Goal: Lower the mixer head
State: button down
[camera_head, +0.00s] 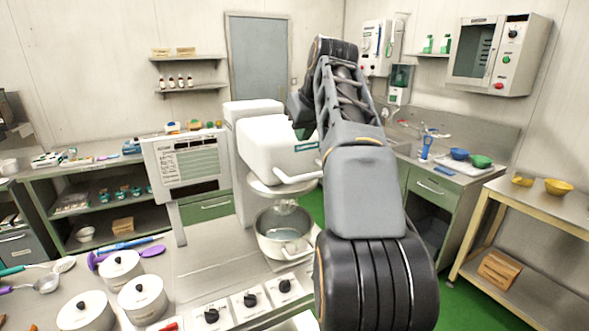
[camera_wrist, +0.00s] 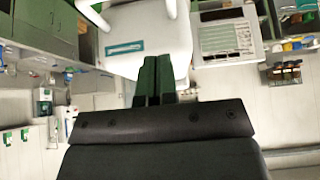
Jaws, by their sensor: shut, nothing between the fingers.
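The white mixer head (camera_head: 268,146) is over a steel bowl (camera_head: 285,248) in the head view, with a round collar and part of the beater showing between them. A gap shows between head and bowl; I cannot tell the head's exact tilt. A pale bar handle (camera_head: 299,178) is on its front. In the wrist view, the white head (camera_wrist: 138,45) fills the upper middle, upside down, with a teal label. My gripper (camera_wrist: 154,68) has its green fingers together, in front of the head with nothing between them. Whether they touch it is unclear. In the head view my arm mostly hides the gripper.
A panel with a printed sheet (camera_head: 187,164) stands left of the mixer. White lidded pots (camera_head: 143,298) and ladles crowd the counter's left front. Black knobs (camera_head: 249,299) line the front. A side table (camera_head: 530,205) with a yellow bowl (camera_head: 558,187) is at right.

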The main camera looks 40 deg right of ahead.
send_over(295, 179)
jog(key=f, duration=0.7)
jog(key=shift+w, duration=0.35)
notch_tip(295, 179, down, 2)
jog(key=shift+s, duration=0.15)
jog(key=shift+s+f, duration=0.25)
jog(key=shift+f, duration=0.65)
